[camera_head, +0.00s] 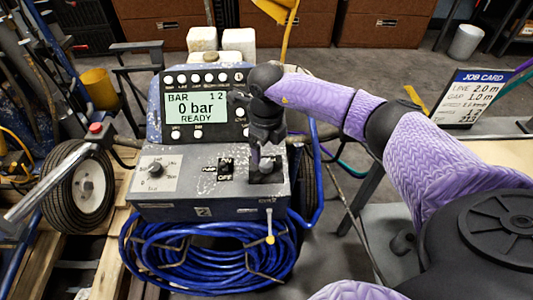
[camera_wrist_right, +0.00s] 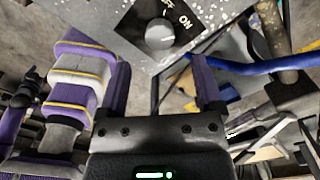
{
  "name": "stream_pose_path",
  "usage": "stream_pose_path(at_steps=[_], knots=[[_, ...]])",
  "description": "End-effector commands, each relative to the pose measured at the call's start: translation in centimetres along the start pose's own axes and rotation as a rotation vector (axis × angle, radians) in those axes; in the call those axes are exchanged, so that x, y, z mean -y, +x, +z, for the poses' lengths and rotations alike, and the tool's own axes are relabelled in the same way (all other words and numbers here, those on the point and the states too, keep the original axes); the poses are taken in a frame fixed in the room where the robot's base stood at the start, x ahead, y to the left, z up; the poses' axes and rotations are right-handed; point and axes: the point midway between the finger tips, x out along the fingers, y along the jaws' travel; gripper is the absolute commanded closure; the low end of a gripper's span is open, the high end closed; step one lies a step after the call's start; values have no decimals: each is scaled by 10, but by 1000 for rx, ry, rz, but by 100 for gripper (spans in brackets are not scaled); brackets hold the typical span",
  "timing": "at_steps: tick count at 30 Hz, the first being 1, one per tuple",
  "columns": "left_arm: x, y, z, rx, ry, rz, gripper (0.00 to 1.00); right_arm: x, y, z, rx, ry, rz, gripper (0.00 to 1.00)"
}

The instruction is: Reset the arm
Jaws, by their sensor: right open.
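My right arm comes in from the right in the head view, and its gripper (camera_head: 266,158) points down at the right end of the grey control box (camera_head: 190,207). In the wrist view the right gripper (camera_wrist_right: 160,66) is open. Its fingers stand apart, with a round grey knob (camera_wrist_right: 160,33) on a black OFF/ON plate just beyond the fingertips. I see nothing between the fingers. Whether a finger touches the box is unclear. The display (camera_head: 196,108) reads "BAR 0 bar READY". My left gripper is out of view.
A coiled blue hose (camera_head: 205,255) hangs in front. A wheel (camera_head: 78,200) and handle stand left. A job card (camera_head: 472,98) stands at the right. Pale blocks (camera_head: 238,43) are behind the display.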

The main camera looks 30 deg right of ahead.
Motion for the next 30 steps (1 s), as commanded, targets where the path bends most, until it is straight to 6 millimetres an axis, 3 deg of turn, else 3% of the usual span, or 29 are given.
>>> stream_pose_path(at_steps=[1,6,20,22,23,25,26,27,29,30], knots=[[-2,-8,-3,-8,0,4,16,0,-18,1,4,0,-2,16],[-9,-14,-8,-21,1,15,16,0,-42,0,1,1,-1,16],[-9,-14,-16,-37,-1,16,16,0,-44,0,-1,0,1,16],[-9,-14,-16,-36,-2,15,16,-8,-41,3,18,-11,27,16],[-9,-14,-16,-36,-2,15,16,-17,-38,7,42,-23,59,16],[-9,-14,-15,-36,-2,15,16,-59,-29,21,146,-64,207,16],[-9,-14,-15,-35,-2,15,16,-85,-27,29,211,-79,304,16],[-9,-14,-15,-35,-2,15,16,-125,-28,39,314,-83,461,16],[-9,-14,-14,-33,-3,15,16,-186,-46,51,489,-33,748,16],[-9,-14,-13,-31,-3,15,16,-221,-71,58,618,62,970,16]])
